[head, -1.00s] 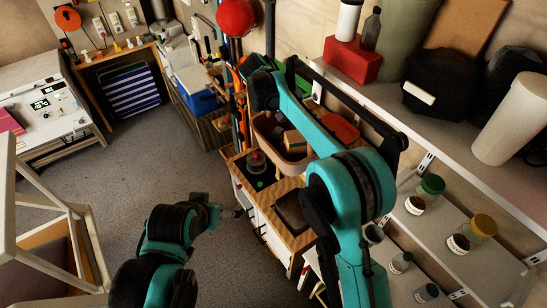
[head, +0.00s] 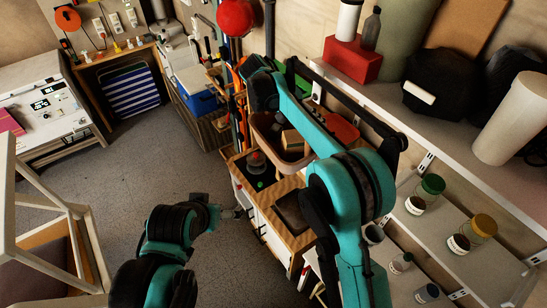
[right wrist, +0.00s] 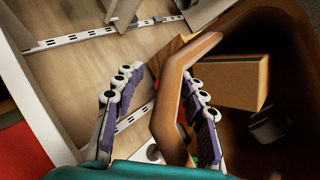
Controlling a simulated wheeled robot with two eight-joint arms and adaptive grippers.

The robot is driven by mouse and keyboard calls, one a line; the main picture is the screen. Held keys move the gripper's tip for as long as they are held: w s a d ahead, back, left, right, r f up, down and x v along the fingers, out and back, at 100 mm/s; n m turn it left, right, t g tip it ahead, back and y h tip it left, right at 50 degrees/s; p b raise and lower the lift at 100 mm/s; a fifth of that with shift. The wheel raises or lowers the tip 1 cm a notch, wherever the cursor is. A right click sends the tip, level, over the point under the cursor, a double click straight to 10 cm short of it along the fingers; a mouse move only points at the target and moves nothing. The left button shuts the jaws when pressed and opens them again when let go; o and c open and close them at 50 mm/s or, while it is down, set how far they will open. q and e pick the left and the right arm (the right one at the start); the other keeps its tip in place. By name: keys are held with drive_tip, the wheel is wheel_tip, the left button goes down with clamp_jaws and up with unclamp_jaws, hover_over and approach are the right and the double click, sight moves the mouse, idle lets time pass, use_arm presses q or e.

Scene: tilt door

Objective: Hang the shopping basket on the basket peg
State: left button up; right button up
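The fingers are spread, with a gap beside the left finger; the handle lies close to the right finger, and contact is unclear. In the head view my right arm hides that gripper. My left gripper (head: 236,212) is small and dark, low beside the cabinet, away from the basket; its fingers are unclear. I cannot make out the basket peg.
A cardboard box (right wrist: 232,82) is inside the basket. A wall shelf (head: 455,155) with a red box (head: 352,60) runs along the right, with jars on lower shelves. Long-handled tools stand behind the cabinet. The grey floor (head: 110,165) is clear at left; a wooden frame is at far left.

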drive_tip(key=v, duration=1.2)
drive_tip(key=s+d+n+t+y, duration=0.2)
drive_tip(key=s+d+y, duration=0.3)
drive_tip(key=s+d, duration=0.6)
drive_tip(key=s+d+f+n+t+y, duration=0.1)
drive_tip(key=s+d+f+t+y, duration=0.1)
drive_tip(key=s+d+f, duration=0.35)
drive_tip(key=s+d+f+t+y, duration=0.1)
drive_tip(key=s+d+f+t, duration=0.15)
drive_tip(key=s+f, duration=0.65)
wheel_tip(320, 180, down, 29)
drive_tip(key=s+b, duration=0.2)
drive_tip(key=b, duration=2.8)
drive_tip(key=shift+s+a+t, duration=0.1)
drive_tip(key=shift+t, duration=0.15)
